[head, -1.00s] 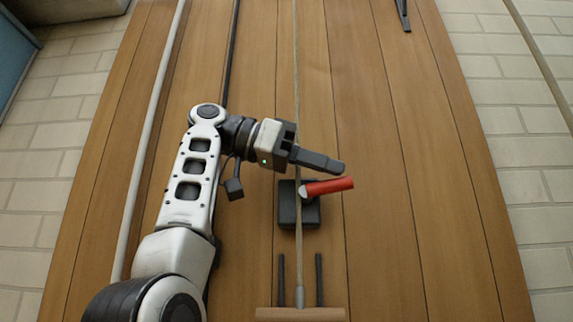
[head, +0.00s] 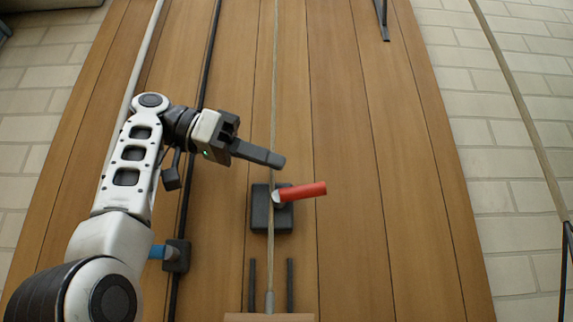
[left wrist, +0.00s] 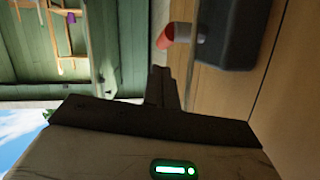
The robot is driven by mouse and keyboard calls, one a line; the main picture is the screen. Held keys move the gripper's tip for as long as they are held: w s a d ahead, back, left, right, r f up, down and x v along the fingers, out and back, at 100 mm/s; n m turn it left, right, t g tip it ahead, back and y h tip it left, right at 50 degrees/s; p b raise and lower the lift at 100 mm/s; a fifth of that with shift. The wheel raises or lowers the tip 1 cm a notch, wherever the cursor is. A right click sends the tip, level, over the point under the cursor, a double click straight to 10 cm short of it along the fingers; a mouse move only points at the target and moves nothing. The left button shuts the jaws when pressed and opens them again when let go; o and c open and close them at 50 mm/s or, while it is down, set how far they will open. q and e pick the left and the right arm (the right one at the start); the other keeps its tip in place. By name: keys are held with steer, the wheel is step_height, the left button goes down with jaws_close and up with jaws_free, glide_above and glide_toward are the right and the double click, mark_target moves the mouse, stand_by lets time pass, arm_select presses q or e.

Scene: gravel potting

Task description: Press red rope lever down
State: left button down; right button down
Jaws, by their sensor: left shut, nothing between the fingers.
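The red lever (head: 303,191) sticks out to the right from a dark block (head: 262,210) on the wooden panel, where a pale rope (head: 276,60) runs through. My left gripper (head: 281,160) is shut and empty. In the head view its fingertips lie above and slightly left of the lever, with a gap in the picture. In the left wrist view the shut fingers (left wrist: 160,74) point towards the red lever (left wrist: 165,38), and its dark block (left wrist: 225,35) is beside it. I see no contact. My right gripper is not in view.
A blue lever (head: 157,252) on another dark block (head: 177,255) sits to the left on a black rope (head: 205,100), partly behind my left arm. Two dark pegs (head: 290,285) flank the pale rope below. The panel right of the red lever is clear.

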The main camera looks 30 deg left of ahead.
arm_select(q)
steer(key=p+v, duration=0.1)
steer(key=v, duration=0.5)
steer(key=shift+s+a, duration=0.2)
steer(key=shift+a, duration=0.1)
steer(key=shift+r, duration=0.1)
